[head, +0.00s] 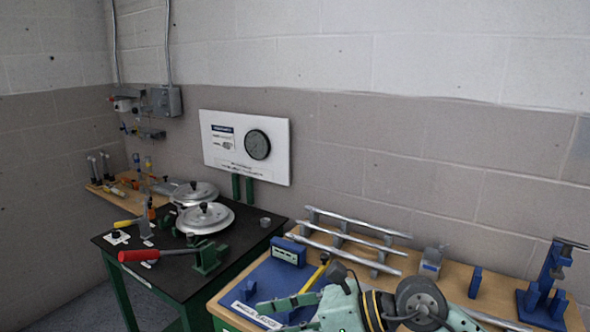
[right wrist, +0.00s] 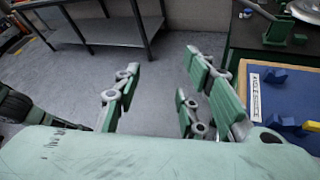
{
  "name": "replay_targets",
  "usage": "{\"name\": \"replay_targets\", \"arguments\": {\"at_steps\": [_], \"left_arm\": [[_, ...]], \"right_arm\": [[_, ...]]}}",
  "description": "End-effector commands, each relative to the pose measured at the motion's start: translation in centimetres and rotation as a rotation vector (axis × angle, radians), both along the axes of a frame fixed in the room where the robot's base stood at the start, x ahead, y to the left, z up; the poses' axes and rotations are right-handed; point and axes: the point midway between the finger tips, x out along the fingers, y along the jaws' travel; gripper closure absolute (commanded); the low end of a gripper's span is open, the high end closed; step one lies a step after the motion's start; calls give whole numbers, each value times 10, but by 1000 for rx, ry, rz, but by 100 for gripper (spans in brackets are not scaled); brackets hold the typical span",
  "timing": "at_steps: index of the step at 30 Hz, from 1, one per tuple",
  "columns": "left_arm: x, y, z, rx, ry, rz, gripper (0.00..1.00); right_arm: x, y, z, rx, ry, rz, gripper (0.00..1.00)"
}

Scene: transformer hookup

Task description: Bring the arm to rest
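My right gripper (head: 273,318) is at the bottom of the head view, its arm coming in from the right over the front of the wooden bench (head: 456,279). Its pale green fingers are apart and nothing is between them. The right wrist view also shows the right gripper (right wrist: 160,88) with its green-padded fingers spread, grey floor visible through the gap. The blue mat (right wrist: 290,92) lies to the right of the fingers there. My left gripper is in neither view.
The blue mat (head: 266,283) carries a blue block (head: 289,250) and a yellow-handled tool (head: 314,277). Metal bars on a rack (head: 345,240) and a blue stand (head: 548,290) are behind and right of my arm. A black-topped table (head: 258,221) with a red-handled lever (head: 160,255) stands left.

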Motion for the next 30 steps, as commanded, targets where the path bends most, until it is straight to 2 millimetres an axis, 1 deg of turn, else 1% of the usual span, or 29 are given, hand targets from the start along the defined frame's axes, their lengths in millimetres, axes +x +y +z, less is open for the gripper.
{"name": "replay_targets", "arguments": {"at_steps": [1, 2, 3, 5, 6, 8, 9, 11, 12, 14, 15, 16, 17, 18, 20, 21, 23, 24, 26, 27, 28, 30], "left_arm": [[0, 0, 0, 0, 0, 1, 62], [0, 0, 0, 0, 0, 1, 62], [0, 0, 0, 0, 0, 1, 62], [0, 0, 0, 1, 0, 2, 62], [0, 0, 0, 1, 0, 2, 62], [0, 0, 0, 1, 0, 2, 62], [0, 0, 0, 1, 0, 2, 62], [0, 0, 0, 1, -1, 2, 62], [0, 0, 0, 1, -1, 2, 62], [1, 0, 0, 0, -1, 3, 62], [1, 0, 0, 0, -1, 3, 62], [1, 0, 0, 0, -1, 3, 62], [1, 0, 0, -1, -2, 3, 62], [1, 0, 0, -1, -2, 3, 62], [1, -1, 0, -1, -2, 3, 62], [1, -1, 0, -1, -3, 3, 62], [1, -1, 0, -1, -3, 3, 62], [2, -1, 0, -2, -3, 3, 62], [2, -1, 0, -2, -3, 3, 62], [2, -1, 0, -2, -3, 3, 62], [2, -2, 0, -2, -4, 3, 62], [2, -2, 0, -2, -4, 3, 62]], "right_arm": [[-12, 16, 22, 171, 66, -16, 62], [-15, 22, 38, 271, 104, -33, 62], [-18, 25, 58, 403, 162, -61, 62], [-16, 22, 87, 596, 256, -117, 62], [-11, 15, 103, 720, 321, -162, 62], [0, -3, 121, 900, 428, -242, 62], [9, -19, 129, 1016, 501, -302, 62], [24, -46, 132, 1180, 618, -404, 62], [35, -67, 128, 1285, 698, -481, 62], [49, -99, 113, 1430, 819, -607, 62], [57, -121, 97, 1518, 903, -699, 62], [61, -137, 82, 1582, 967, -772, 62], [64, -152, 66, 1641, 1030, -847, 62], [65, -171, 41, 1710, 1113, -952, 62], [61, -196, 2, 1796, 1229, -1107, 62], [55, -209, -25, 1844, 1304, -1210, 62], [40, -226, -65, 1897, 1410, -1370, 62], [27, -235, -92, 1923, 1479, -1479, 62], [4, -244, -129, 1948, 1579, -1642, 62], [-14, -249, -152, 1954, 1638, -1752, 62], [-28, -251, -167, -1932, -1662, 1808, 62], [-59, -254, -197, -1760, -1601, 1809, 62]]}}
